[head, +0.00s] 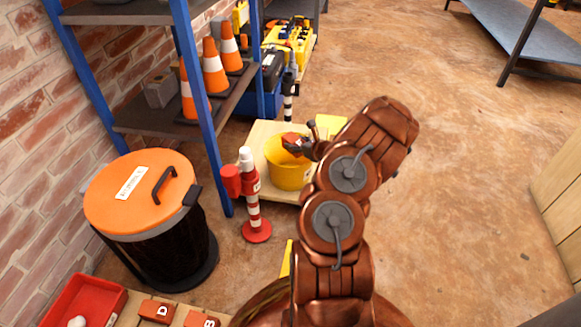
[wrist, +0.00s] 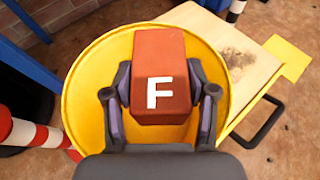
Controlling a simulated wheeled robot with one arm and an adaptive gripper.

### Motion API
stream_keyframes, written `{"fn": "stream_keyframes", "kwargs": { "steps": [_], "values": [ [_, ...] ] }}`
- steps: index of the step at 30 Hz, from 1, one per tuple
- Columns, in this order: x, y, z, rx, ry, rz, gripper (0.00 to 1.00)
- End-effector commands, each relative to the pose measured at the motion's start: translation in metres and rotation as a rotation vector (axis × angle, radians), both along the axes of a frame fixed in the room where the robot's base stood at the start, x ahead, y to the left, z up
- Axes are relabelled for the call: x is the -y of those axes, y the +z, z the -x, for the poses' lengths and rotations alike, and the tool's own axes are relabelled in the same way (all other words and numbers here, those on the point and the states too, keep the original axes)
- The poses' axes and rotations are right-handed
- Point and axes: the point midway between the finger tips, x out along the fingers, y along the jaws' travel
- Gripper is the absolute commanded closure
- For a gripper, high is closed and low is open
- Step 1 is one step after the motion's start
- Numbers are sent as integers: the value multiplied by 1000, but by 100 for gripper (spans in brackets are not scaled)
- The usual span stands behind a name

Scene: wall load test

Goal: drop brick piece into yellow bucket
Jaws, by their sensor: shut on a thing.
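A yellow bucket (head: 289,172) stands on a low wooden platform in the head view. Its round yellow rim and inside fill much of the wrist view (wrist: 84,92). My gripper (head: 300,144) is over the bucket's opening. It is shut on a red-brown brick piece (wrist: 158,58) marked with a white F, one finger on each side. In the head view the brick piece (head: 291,141) shows small at the fingertips, over the bucket's mouth. The wrist view looks down on the brick with the bucket around it. The bucket's bottom is mostly hidden.
A red-and-white post (head: 253,205) stands left of the bucket, near an orange-lidded bin (head: 140,192). A blue-framed shelf (head: 195,75) with orange cones is behind. Lettered bricks (head: 156,311) and a red tray (head: 85,302) lie at lower left. Floor on the right is open.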

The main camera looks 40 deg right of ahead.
Motion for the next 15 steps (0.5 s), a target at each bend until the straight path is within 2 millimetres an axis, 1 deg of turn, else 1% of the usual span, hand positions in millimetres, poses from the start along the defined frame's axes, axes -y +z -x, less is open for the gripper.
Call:
{"fn": "stream_keyframes", "kwargs": {
  "steps": [1, 2, 9, 10, 15],
  "values": [
    [0, 1, 0, 2, 0, 1, 100],
    [0, 1, 0, 2, 0, 1, 41],
    [0, 1, -1, 1, 1, 1, 16],
    [0, 1, 0, 1, 1, 1, 14],
    [-1, 0, -1, 0, 1, 1, 14]
  ]
}}
